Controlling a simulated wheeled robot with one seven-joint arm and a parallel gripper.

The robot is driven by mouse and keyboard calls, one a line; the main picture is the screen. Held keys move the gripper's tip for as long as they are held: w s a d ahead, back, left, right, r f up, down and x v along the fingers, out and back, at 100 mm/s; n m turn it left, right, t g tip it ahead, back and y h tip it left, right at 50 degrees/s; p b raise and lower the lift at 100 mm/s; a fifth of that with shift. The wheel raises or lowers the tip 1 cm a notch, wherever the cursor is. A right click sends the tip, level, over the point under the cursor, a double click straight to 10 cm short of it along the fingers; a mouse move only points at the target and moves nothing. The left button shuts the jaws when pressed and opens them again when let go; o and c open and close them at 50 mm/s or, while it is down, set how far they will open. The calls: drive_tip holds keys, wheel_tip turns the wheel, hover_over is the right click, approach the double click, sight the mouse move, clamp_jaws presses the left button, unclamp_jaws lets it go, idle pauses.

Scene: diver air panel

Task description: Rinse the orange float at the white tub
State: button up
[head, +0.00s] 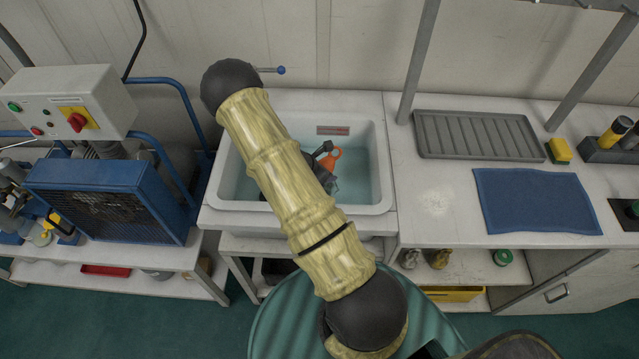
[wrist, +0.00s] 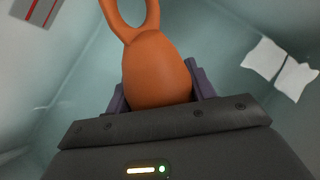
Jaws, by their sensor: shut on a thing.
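The white tub (head: 384,170) stands left of centre in the head view, with pale blue-green water inside. The orange float (head: 334,155) shows in part inside the tub's outline, beyond my arm. In the wrist view the orange float (wrist: 155,70) has a rounded body and a loop at its top. My gripper (wrist: 157,92) is shut on the float's body, one finger on each side. In the head view my gripper is partly hidden by my arm. I cannot tell how deep the float is in the water.
A grey ribbed tray (head: 478,136), a yellow sponge (head: 559,150) and a blue mat (head: 536,200) lie on the counter to the right. A blue-framed machine (head: 105,200) stands left of the tub. A blue-tipped lever (head: 281,70) is behind the tub.

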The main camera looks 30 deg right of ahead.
sight(323, 163)
drive_tip(key=shift+r+p, duration=5.6)
drive_tip(key=shift+r, duration=2.65)
wheel_tip(323, 163, up, 4)
drive_tip(key=p, duration=0.3)
